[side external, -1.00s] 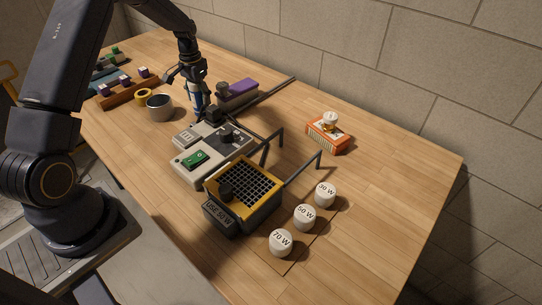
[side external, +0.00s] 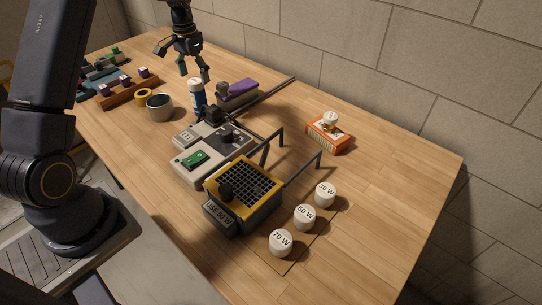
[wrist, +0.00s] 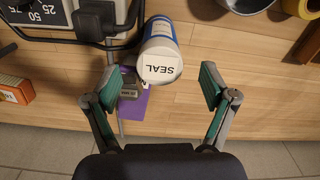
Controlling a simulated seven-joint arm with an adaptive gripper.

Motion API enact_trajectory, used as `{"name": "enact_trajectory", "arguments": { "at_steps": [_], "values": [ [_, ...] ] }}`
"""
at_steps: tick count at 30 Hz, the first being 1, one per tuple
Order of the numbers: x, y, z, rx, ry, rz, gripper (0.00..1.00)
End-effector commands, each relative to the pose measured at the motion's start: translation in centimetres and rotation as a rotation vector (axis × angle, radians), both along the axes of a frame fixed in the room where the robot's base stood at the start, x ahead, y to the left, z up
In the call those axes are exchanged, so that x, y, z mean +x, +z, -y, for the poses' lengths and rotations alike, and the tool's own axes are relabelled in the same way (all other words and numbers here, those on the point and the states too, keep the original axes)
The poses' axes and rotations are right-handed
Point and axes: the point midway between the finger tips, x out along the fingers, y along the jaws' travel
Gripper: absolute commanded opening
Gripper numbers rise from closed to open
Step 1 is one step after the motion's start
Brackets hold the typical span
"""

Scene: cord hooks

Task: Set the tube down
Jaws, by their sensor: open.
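The tube (side external: 197,97) is a blue and white cylinder standing upright on the wooden table, behind the grey control unit. In the wrist view its white cap (wrist: 160,68) reads "SEAL". My gripper (side external: 187,65) is open and empty above and behind the tube, apart from it. In the wrist view, the tube lies ahead of the spread fingers (wrist: 152,90), and neither finger touches it.
The grey control unit (side external: 190,160) and a yellow-framed grid box (side external: 243,187) stand in front. A purple-topped block (side external: 238,92) is right of the tube, and a metal cup (side external: 160,108) is left.

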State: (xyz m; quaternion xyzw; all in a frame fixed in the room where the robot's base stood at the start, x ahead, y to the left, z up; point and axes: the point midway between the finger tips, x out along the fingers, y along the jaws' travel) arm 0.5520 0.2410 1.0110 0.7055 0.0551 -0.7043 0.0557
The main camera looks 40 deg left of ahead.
Motion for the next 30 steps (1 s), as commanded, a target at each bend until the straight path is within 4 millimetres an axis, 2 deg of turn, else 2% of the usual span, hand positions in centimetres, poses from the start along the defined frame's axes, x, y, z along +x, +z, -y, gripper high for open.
{"name": "enact_trajectory", "arguments": {
  "at_steps": [3, 9, 11, 14, 17, 18, 21, 25, 27, 30],
  "values": [
    [0.0, 2.3, 0.0, 0.001, 0.0, 0.002, 0.84],
    [-0.1, 4.5, 0.4, 0.002, -0.003, 0.004, 0.84],
    [-0.2, 5.7, 1.2, 0.009, -0.009, 0.016, 0.84],
    [-1.2, 8.9, 4.1, 0.028, -0.026, 0.058, 0.84],
    [-3.5, 12.9, 8.6, 0.053, -0.05, 0.12, 0.84],
    [-4.9, 14.3, 10.5, 0.06, -0.06, 0.149, 0.84],
    [-8.9, 17.0, 14.8, 0.073, -0.084, 0.226, 0.84],
    [-14.7, 18.3, 19.4, 0.075, -0.113, 0.326, 0.84],
    [-17.5, 18.1, 21.1, 0.07, -0.126, 0.375, 0.84],
    [-20.8, 17.3, 22.7, 0.058, -0.14, 0.431, 0.84]
  ]
}}
